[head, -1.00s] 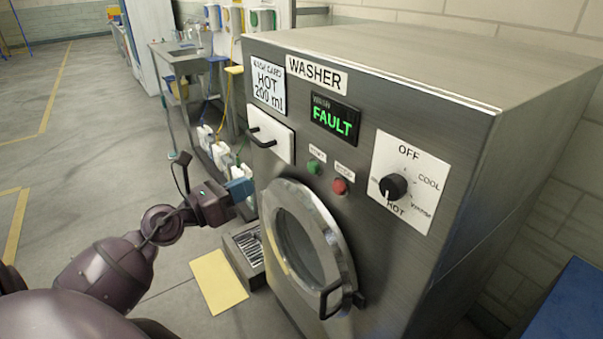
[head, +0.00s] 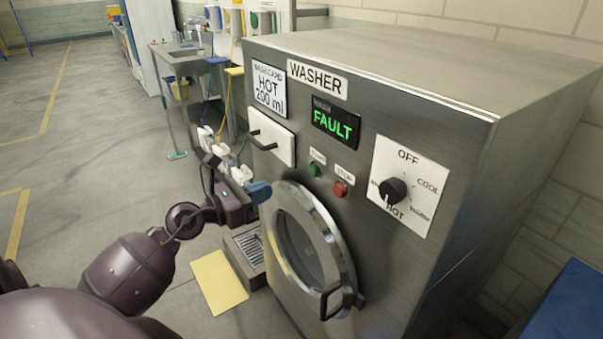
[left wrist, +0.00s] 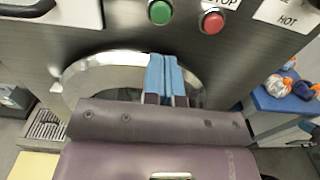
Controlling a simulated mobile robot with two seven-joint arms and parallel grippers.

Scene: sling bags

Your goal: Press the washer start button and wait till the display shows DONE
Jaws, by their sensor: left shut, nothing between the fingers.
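The washer (head: 400,260) is a grey metal machine with a round door (head: 310,250), which looks shut. Its display (head: 335,121) reads FAULT in green. The green start button (head: 314,169) sits left of the red stop button (head: 340,189); the green button (left wrist: 160,12) and red button (left wrist: 213,22) also show in the left wrist view. The dial (head: 393,189) points toward HOT. My left gripper (head: 262,191), with blue fingertips, is shut and empty, in front of the washer, below and left of the green button.
A detergent drawer (head: 271,142) with a black handle is left of the buttons. A card (head: 269,88) above it reads HOT 200 ml. A yellow mat (head: 219,281) and a grated drain (head: 247,248) lie on the floor. A blue surface (head: 575,305) stands at right.

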